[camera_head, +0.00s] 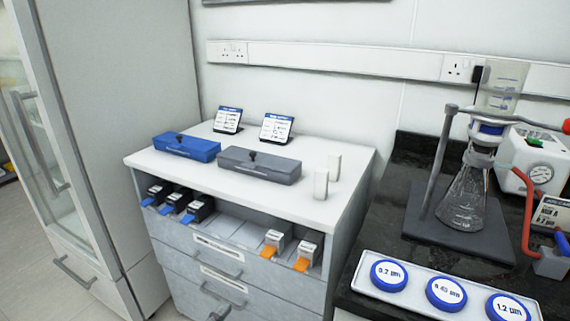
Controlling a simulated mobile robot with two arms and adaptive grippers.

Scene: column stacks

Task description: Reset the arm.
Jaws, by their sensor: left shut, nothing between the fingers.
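Only the dark tip of my left gripper (219,313) shows, at the bottom edge of the head view. It is low in front of the grey drawer unit, close to a lower drawer handle. It looks shut, with nothing held. I cannot tell whether it touches the handle. The rest of the left arm is out of frame. My right gripper is not in view.
A white-topped cabinet (203,177) carries a blue box (187,148), a grey box (258,168), two signs and two white blocks. Its open shelf holds several cartridges with blue or orange tabs. Right, a dark bench holds a glass flask (466,196) and a filter tray (365,287).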

